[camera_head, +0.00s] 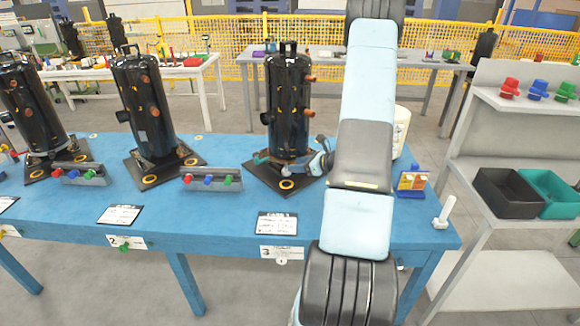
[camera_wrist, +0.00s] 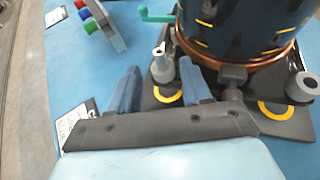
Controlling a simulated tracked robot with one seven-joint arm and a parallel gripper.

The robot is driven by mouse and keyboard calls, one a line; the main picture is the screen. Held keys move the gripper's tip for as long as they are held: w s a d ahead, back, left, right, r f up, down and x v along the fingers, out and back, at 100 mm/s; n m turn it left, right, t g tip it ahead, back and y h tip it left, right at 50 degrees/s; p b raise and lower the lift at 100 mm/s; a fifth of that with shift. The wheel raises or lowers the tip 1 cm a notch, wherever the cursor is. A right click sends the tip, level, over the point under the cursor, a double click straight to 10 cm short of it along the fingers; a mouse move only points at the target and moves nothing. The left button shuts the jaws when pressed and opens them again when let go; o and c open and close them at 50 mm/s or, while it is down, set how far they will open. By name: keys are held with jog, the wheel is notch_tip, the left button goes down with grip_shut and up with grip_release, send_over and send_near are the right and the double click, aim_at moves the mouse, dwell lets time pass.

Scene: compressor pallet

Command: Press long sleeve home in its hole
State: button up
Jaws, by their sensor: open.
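A grey sleeve (camera_wrist: 161,66) with a narrow top stands on the black base plate (camera_wrist: 150,103) of the right-hand black compressor (camera_head: 289,105), near a yellow-ringed spot. I cannot tell how deep it sits or whether it is the long sleeve; its foot is partly hidden. My gripper (camera_wrist: 160,74) is open, its two blue fingers either side of the sleeve in the wrist view, with no clear contact. In the head view my gripper (camera_head: 318,164) is low beside the compressor, at its right. Another grey collar (camera_wrist: 303,88) stands at the plate's right side.
A teal-handled valve (camera_wrist: 158,14) juts from the compressor close to the sleeve. A rack with coloured knobs (camera_head: 212,181) stands left on the blue table (camera_head: 230,220). A pale headed pin (camera_head: 445,212) stands at the table's right edge. The front of the table is mostly clear.

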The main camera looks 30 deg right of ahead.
jog(key=v, duration=0.8)
jog(key=shift+s+d, duration=0.1)
jog(key=shift+c, duration=0.2)
